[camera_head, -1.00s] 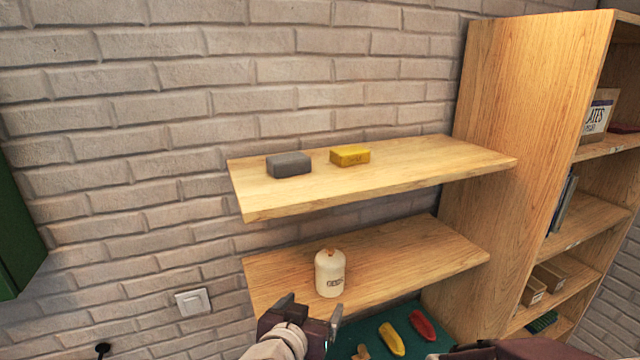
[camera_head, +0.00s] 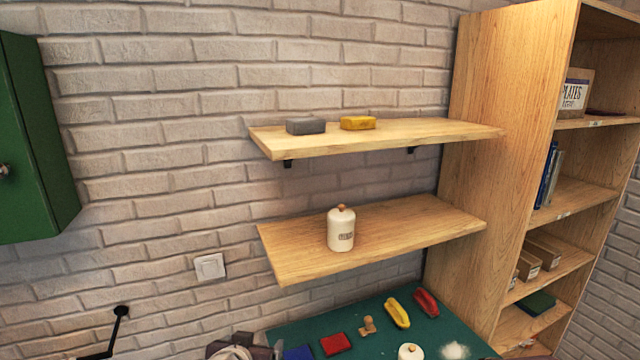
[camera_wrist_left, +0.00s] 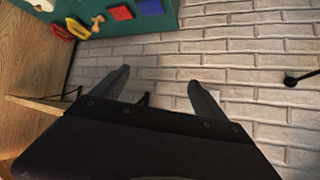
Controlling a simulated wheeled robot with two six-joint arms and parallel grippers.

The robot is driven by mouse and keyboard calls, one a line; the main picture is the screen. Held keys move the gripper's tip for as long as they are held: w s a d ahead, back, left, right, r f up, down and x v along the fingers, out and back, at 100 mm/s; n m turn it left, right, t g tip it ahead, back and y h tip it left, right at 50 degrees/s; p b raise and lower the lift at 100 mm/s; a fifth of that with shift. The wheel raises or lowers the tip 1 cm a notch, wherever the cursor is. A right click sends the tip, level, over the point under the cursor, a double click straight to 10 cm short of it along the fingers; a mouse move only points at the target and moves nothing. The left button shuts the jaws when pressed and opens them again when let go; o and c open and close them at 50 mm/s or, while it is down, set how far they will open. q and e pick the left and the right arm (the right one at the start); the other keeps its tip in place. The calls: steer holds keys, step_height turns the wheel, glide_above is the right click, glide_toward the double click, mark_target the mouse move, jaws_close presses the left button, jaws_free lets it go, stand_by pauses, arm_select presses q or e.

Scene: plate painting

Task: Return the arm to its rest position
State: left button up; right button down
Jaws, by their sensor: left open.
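My left gripper (camera_head: 245,350) shows only in part at the bottom edge of the head view, beside the near left of the green work mat (camera_head: 285,337). In the left wrist view the gripper (camera_wrist_left: 158,82) has its two dark fingers spread apart with nothing between them, against the brick wall. My left arm is mostly below the head view. My right gripper does not show.
A cream jar (camera_head: 341,230) stands on the lower shelf (camera_head: 420,222). A grey block (camera_head: 306,126) and a yellow block (camera_head: 358,123) lie on the upper shelf (camera_head: 440,131). A green cabinet (camera_head: 30,140) hangs left; a wooden bookcase (camera_head: 500,150) stands right.

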arm_select(q)
steer(key=s+a+f+g+b, duration=0.2)
steer(key=s+f, duration=0.1)
steer(key=f, duration=0.3)
steer(key=s+a+f+g+b, duration=0.1)
steer(key=s+f+g+b, duration=0.15)
steer(key=f, duration=0.45)
steer(key=s+a+f+n+g+p, duration=0.1)
steer(key=s+f+g, duration=0.2)
steer(key=s, duration=0.8)
steer(key=shift+s+f+g, duration=0.15)
steer(key=shift+f+g, duration=0.2)
steer(key=shift+g, duration=0.6)
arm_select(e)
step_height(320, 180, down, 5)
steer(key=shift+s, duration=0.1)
